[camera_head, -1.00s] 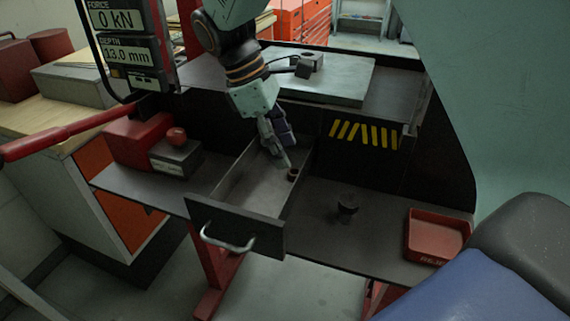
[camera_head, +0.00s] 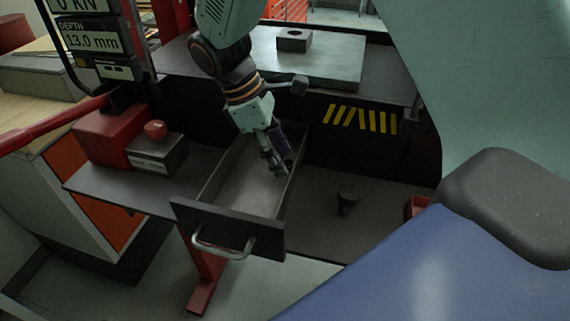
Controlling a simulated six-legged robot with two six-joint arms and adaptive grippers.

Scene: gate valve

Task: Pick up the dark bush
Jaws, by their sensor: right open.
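My right gripper (camera_head: 280,170) reaches down from the top into the open drawer (camera_head: 228,227), near its right wall. Its jaws are open. The small brownish ring-shaped part that lay by the fingertips in the drawer cannot be made out now; the fingers may hide it. A dark, short round piece (camera_head: 347,199) stands on the bench shelf to the right of the drawer, apart from the gripper. I cannot tell for sure which of these is the dark bush. My left gripper is not in view.
A red tray (camera_head: 416,207) is partly hidden at the right. A red and grey box (camera_head: 155,153) stands left of the drawer. A plate with a holed block (camera_head: 294,40) lies on the upper shelf. Striped panel (camera_head: 362,118) stands behind. Shelf around the dark piece is clear.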

